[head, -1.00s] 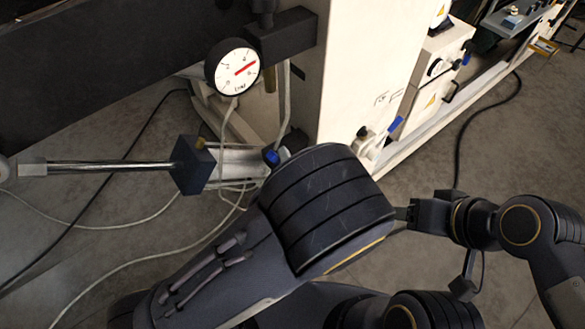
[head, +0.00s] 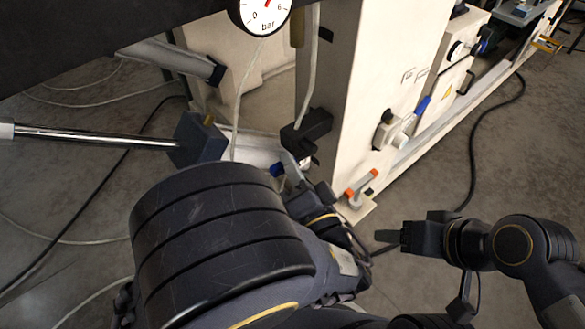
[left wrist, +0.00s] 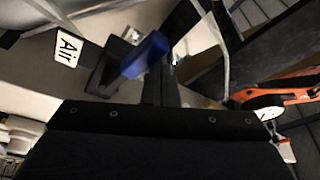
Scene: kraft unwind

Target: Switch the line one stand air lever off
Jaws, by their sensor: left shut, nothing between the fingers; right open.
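In the left wrist view a blue lever handle (left wrist: 147,55) stands beside a white label reading "Air" (left wrist: 68,49). My left gripper (left wrist: 163,75) is shut and empty, with its dark fingers just right of the blue handle; I cannot tell whether they touch. In the head view a small blue part (head: 277,169) shows low beside the cream stand, and my left gripper (head: 296,172) is close to it, mostly hidden by my own arm. My right gripper (head: 388,242) is open and empty over the floor at the right.
A gauge marked bar (head: 262,12) is cut off at the top. A dark block with a hose (head: 306,130) is by the cream stand (head: 345,80). Another blue lever (head: 422,105) and an orange-handled valve (head: 361,184) sit farther right. A black cable crosses the floor.

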